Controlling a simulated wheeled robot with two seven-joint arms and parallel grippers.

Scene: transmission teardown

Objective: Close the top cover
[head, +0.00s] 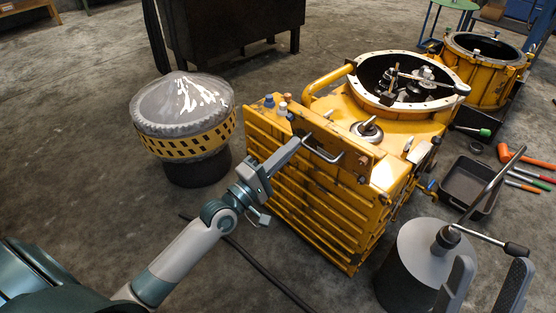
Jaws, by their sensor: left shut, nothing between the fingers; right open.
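A yellow gearbox housing (330,205) stands in the middle of the head view. Its round top opening (410,85) is uncovered, with shafts and metal parts showing inside. A flat yellow plate with a bar handle (330,155) sits along the housing's near top edge; I take it for the top cover, and cannot tell its exact tilt. My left gripper (298,143) is shut and empty, its tips close to the left end of the handle; I cannot tell if they touch. My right gripper (486,283) is open at the lower right, away from the plate.
A grey dome with a yellow slotted band (187,140) rests on a black stand at left. A grey round stand (415,245) with a T-handled tool is near my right gripper. A black tray (467,185), tools and another yellow housing (483,85) lie right.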

